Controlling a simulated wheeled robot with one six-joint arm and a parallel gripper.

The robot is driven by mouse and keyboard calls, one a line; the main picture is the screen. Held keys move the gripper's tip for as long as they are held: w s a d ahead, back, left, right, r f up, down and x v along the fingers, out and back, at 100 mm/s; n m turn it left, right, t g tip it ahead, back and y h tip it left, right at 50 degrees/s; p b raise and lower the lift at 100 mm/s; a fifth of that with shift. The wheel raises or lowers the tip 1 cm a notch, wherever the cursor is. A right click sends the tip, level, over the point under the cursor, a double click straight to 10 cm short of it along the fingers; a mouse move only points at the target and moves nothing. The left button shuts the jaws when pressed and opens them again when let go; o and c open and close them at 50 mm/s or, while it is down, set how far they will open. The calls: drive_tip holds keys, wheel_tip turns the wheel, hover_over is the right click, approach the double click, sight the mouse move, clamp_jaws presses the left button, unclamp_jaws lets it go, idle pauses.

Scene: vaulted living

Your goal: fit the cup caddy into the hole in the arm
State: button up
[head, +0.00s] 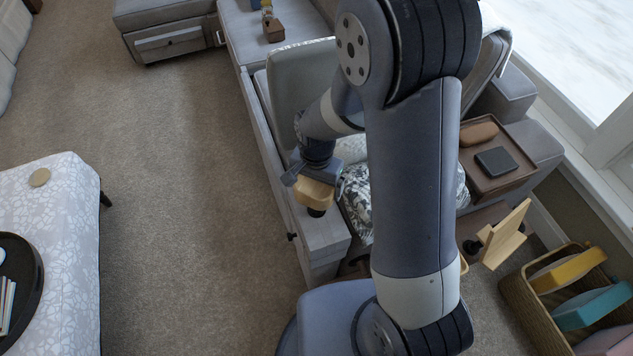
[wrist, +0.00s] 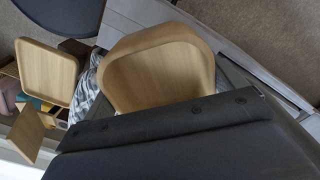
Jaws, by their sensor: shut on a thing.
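The cup caddy (head: 312,192) is a light wooden piece with rounded corners. My gripper (head: 314,178) is shut on it, over the near end of the grey sofa arm (head: 322,240). In the wrist view the caddy (wrist: 160,76) fills the middle, a shallow wooden tray shape beyond the dark gripper body (wrist: 165,122). In the head view a dark round shape shows just under the caddy; I cannot tell whether it is the hole or the caddy's underside. No clear view of the hole shows, and I cannot tell whether the caddy touches the arm.
A patterned cushion (head: 356,195) lies beside the arm. To the right are a brown tray (head: 503,180), a wooden stand (head: 499,244) and a wicker basket (head: 522,310) with coloured items. A white patterned ottoman (head: 60,215) stands left. The carpet (head: 195,190) between is clear.

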drive_tip(key=shift+f, duration=0.1)
drive_tip(key=o, duration=0.9)
wheel_tip(320, 180, up, 11)
drive_tip(key=p, duration=0.1)
drive_tip(key=shift+f, duration=0.1)
wheel_tip(320, 180, down, 10)
drive_tip(key=shift+f+b, duration=0.2)
drive_tip(key=shift+b, duration=0.3)
drive_tip(key=shift+r+p, duration=1)
drive_tip(key=shift+p, duration=0.05)
